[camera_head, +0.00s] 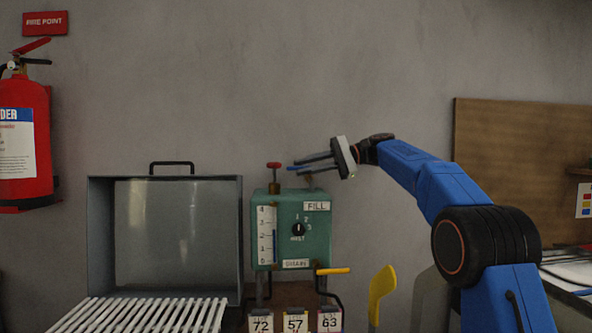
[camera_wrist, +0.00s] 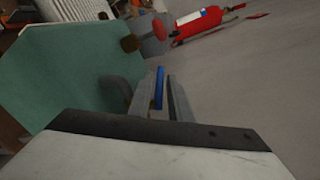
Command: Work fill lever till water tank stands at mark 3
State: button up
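The green water tank (camera_head: 290,250) stands upright against the wall, with a FILL label at its upper right. Its white gauge (camera_head: 264,230) is marked 0 to 4, and the blue column tops out a little above 2. A blue handle (camera_head: 291,168), apparently the fill lever, shows above the tank top; most of it is hidden. My gripper (camera_head: 299,163) reaches in from the right above the tank, its fingers apart. In the wrist view the blue handle (camera_wrist: 159,88) lies between the fingers, close to the left one, with a gap to the right one.
A red knob on a brass stem (camera_head: 274,166) rises just left of my fingertips. A dial (camera_head: 298,229) sits on the tank front. A yellow handle (camera_head: 333,271) projects at lower right, near the DRAIN label. An open grey metal box (camera_head: 165,183) stands left; wall space above is clear.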

jog(key=v, duration=1.3)
jog(key=shift+d, duration=0.35)
dwell(5.8)
